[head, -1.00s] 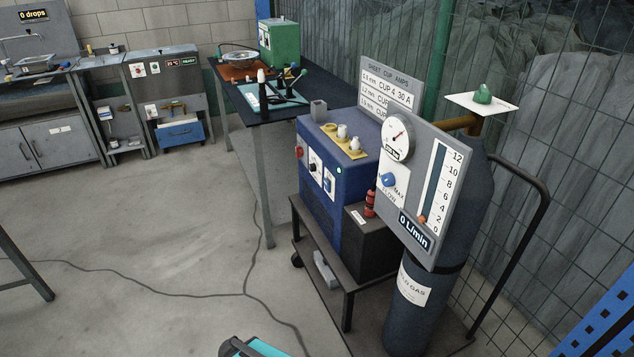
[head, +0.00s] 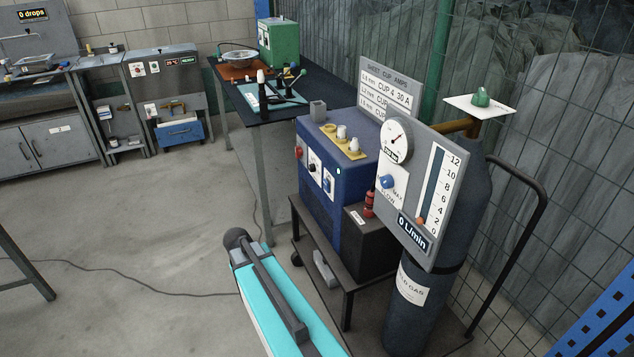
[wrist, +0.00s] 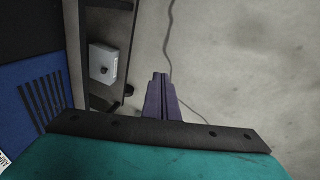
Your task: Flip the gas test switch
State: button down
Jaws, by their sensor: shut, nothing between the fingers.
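The blue welding machine (head: 345,200) stands on a dark cart in the head view. Its front has a red knob (head: 299,153), a white plate with a black dial (head: 314,164) and a white plate with a small switch (head: 328,182). Their labels are too small to read, so I cannot tell which is the gas test switch. In the wrist view, the machine's blue vented side (wrist: 38,100) is at the left. My gripper (wrist: 160,80) is shut and empty there, over the floor beside the cart, apart from the machine. In the head view I cannot make out its fingers.
A gas cylinder (head: 410,315) with a gauge and flow panel reading 0 L/min (head: 440,180) stands right of the machine. A wire fence is behind. Floor left of the cart is clear except a cable.

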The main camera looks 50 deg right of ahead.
jog(key=w+d+r+m+t+h, duration=0.1)
jog(key=w+d+r+h, duration=0.1)
jog(key=d+r, duration=0.9)
jog(key=w+d+r+m+t+h, duration=0.1)
jog(key=w+d+r+m+h, duration=0.1)
jog(key=d+r, duration=0.9)
notch_tip(320, 180, up, 6)
jog(key=shift+w+f+p, duration=0.1)
jog(key=shift+w+p, duration=0.35)
jog(key=shift+d, duration=0.1)
jog(key=p, duration=0.3)
send_near(326, 185)
notch_tip(326, 185, down, 5)
jog(key=w+d, duration=0.2)
jog(key=d, duration=0.1)
jog(key=shift+w, duration=0.35)
jog(key=shift+w+a, duration=0.15)
